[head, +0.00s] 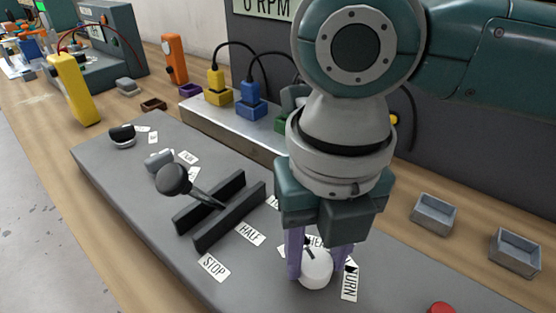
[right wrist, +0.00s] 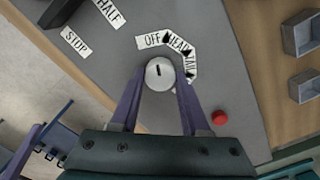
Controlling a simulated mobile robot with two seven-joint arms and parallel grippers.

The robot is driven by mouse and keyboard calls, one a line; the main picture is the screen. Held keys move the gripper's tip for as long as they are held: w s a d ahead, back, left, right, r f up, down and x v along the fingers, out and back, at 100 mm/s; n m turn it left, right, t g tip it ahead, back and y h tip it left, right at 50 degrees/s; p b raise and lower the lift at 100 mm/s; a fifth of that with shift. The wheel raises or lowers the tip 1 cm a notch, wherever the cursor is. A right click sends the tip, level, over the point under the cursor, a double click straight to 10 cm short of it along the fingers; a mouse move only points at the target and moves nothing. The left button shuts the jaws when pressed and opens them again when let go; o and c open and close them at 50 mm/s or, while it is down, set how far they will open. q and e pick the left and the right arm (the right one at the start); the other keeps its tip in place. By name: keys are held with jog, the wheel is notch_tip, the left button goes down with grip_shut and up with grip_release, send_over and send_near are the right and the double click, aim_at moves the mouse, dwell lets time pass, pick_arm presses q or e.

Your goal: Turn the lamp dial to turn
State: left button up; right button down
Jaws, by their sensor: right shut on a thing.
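The lamp dial (head: 315,271) is a round white knob on the grey sloping panel. In the right wrist view, the dial (right wrist: 160,74) shows a short black pointer line, directed up toward the OFF label (right wrist: 152,40) or just right of it. HEAD (right wrist: 178,45) and TAIL (right wrist: 190,66) labels curve around its right side. The TURN label (head: 350,284) shows in the head view, right of the dial. My right gripper (head: 316,268) points down with its purple fingers on either side of the dial, shut on it.
A black-knobbed lever (head: 174,180) stands in a slotted guide left of the dial, beside HALF and STOP labels. A red button (head: 441,308) is near the dial on the right. Two grey open bins (head: 434,214) (head: 515,252) sit on the wooden bench. Coloured plugs (head: 250,100) stand behind.

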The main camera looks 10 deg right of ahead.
jog(key=m+p, duration=0.4)
jog(key=p, duration=0.1)
jog(key=shift+r+m, duration=0.25)
jog(key=shift+m, duration=0.05)
jog(key=shift+m+p, duration=0.7)
jog(key=shift+m, duration=0.2)
jog(key=m+p, duration=0.2)
jog(key=m, duration=0.1)
jog(key=shift+a+m, duration=0.1)
jog(key=shift+m, duration=0.3)
jog(key=m+p, duration=0.3)
jog(key=m, duration=0.1)
jog(key=shift+f, duration=0.1)
jog(key=m+p, duration=0.2)
jog(key=m, duration=0.4)
jog(key=shift+m, duration=0.4)
jog(key=m+p, duration=0.2)
jog(key=m, duration=0.3)
jog(key=shift+f, duration=0.1)
jog(key=shift+m, duration=0.4)
jog(key=shift+w, duration=0.1)
jog(key=shift+c, duration=1.9)
grip_release()
